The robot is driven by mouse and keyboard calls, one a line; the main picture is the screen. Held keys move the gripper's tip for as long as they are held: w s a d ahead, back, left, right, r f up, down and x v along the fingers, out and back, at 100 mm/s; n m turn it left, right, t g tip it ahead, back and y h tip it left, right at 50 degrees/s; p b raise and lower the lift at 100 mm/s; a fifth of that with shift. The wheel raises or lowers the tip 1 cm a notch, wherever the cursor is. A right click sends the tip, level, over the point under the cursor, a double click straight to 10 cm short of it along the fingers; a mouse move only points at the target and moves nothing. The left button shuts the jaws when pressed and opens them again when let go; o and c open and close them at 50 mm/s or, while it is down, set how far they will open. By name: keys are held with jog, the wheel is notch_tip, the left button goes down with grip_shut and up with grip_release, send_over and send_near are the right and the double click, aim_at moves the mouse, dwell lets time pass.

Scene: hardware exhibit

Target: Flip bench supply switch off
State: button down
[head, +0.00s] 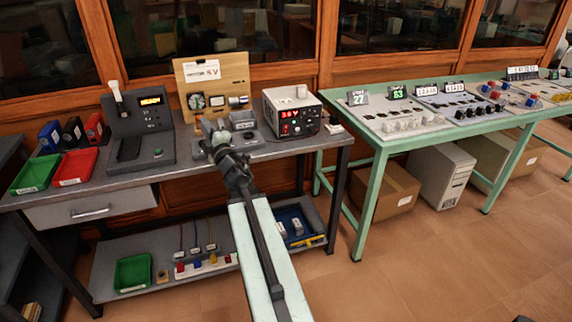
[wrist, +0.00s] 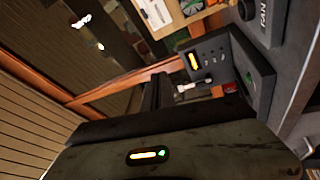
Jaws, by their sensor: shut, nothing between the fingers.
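The bench supply (head: 292,112) is a grey-white box with a lit red display and small controls on its front. It stands on the right part of the grey workbench (head: 240,150) in the head view. Its switch is too small to make out clearly. My gripper (head: 214,136) is over the bench, left of the supply and apart from it, in front of the wooden panel. In the wrist view my gripper's dark fingers (wrist: 155,92) are shut and empty, pointing towards the grey console side. The supply cannot be made out in the wrist view.
A dark grey console (head: 140,125) with a yellow display stands left of my gripper; it also shows in the wrist view (wrist: 215,65). A wooden panel (head: 212,85) stands behind. Red bin (head: 75,167) and green bin (head: 36,174) are at the left. A green table (head: 430,130) is right.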

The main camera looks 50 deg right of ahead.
jog(key=s+d+f+h+b, duration=0.2)
jog(key=s+d+f+b, duration=0.5)
jog(key=s+d, duration=0.4)
jog(key=s+d+f+g+h+b, duration=0.1)
jog(key=s+d+f+h+b, duration=0.2)
jog(key=s+d+f+b, duration=0.5)
jog(key=s+d+f, duration=0.2)
jog(key=d, duration=0.1)
jog(key=shift+s+f, duration=0.2)
jog(key=shift+s, duration=0.2)
jog(key=shift+d, duration=0.1)
